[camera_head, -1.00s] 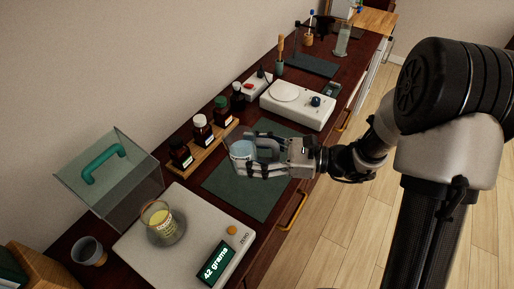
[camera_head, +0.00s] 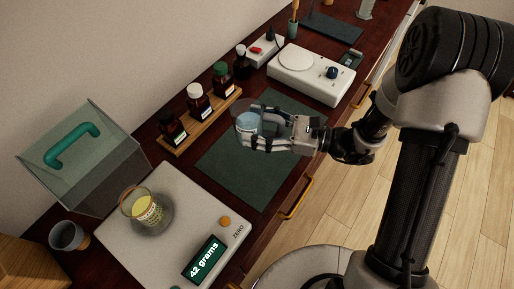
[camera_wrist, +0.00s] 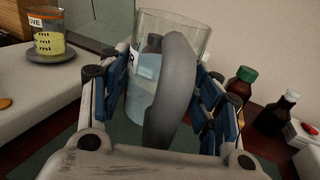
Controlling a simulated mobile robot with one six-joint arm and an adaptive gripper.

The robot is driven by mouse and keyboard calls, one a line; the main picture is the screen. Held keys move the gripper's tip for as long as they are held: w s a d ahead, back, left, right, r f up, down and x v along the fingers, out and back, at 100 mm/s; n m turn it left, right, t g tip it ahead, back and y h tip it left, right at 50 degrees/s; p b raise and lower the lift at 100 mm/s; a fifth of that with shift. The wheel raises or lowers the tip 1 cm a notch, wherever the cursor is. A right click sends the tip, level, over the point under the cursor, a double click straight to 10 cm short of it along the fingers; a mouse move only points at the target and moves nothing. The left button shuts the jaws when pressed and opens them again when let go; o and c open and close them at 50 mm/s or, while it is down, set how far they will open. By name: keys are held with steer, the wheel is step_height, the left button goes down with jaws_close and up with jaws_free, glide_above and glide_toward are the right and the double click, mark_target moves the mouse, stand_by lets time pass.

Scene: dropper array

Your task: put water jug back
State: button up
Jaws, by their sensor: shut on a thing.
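The water jug (camera_head: 247,124) is a clear vessel with pale blue liquid and a grey handle. It is upright in my gripper (camera_head: 258,134), over or on the dark green mat (camera_head: 222,168); I cannot tell whether its base touches the mat. In the wrist view the jug (camera_wrist: 146,88) stands between the blue-padded fingers of my gripper (camera_wrist: 165,105), with the grey handle towards the camera. The fingers are shut on the jug. Part of its label shows at its left side; its base is hidden.
A scale (camera_head: 120,232) reading 42 grams bears a beaker of yellow liquid (camera_head: 145,207). A glass cover with a teal handle (camera_head: 72,145) stands behind it. Bottles stand on a wooden rack (camera_head: 207,122). A white stirrer-like device (camera_head: 310,76) is beyond the mat. A small grey cup (camera_head: 67,237) is at left.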

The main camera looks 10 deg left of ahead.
steer(key=shift+f+b, duration=1.35)
steer(key=shift+f, duration=3.05)
steer(key=shift+f, duration=0.2)
steer(key=o, duration=1.5)
